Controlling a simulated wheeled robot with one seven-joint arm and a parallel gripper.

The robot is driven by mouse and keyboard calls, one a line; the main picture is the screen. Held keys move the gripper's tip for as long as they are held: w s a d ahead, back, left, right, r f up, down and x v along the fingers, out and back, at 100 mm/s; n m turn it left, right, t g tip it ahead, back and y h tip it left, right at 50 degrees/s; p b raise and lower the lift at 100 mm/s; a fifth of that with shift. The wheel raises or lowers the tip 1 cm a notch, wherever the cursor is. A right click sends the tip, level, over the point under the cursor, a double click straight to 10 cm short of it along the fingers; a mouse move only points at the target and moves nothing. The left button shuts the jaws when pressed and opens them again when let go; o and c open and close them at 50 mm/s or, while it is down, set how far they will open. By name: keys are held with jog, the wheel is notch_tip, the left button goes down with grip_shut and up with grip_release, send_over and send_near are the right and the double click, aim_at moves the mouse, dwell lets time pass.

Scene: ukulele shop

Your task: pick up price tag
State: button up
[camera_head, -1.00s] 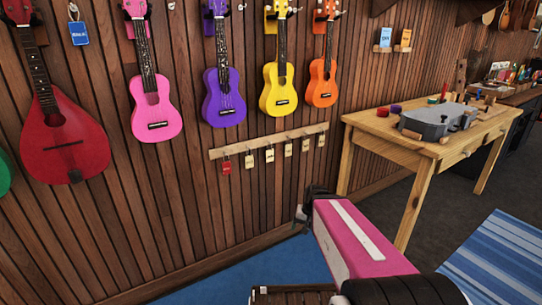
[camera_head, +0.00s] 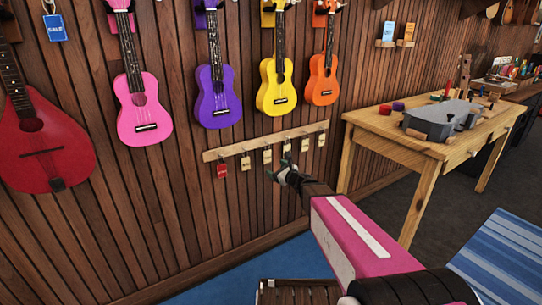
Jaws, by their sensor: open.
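Several price tags hang from hooks on a light wooden rail (camera_head: 230,151) on the wall. One is a red tag (camera_head: 222,171) at the left end. The others are cream, including a tag (camera_head: 246,163) beside the red one, a tag (camera_head: 267,156) in the middle and a tag (camera_head: 321,140) at the right end. My gripper (camera_head: 279,172) is open, just below the rail and in front of the wall, near the middle cream tags. I see nothing held between its fingers. Whether it touches a tag I cannot tell.
Above the rail hang a pink ukulele (camera_head: 145,120), a purple one (camera_head: 217,100), a yellow one (camera_head: 278,90) and an orange one (camera_head: 322,85). The wall below the rail is clear.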

aim_at(268, 154)
jog(key=w+a+m, duration=0.1)
jog(key=w, duration=0.3)
jog(key=w+a+m+t, duration=0.1)
jog(key=w+a+m, duration=0.1)
jog(key=w, duration=0.2)
jog(key=w+a+r+m+h, duration=0.1)
jog(key=w, duration=0.3)
jog(key=shift+w+a+t, duration=0.15)
jog(key=shift+a+t, duration=0.25)
jog(key=c, duration=1)
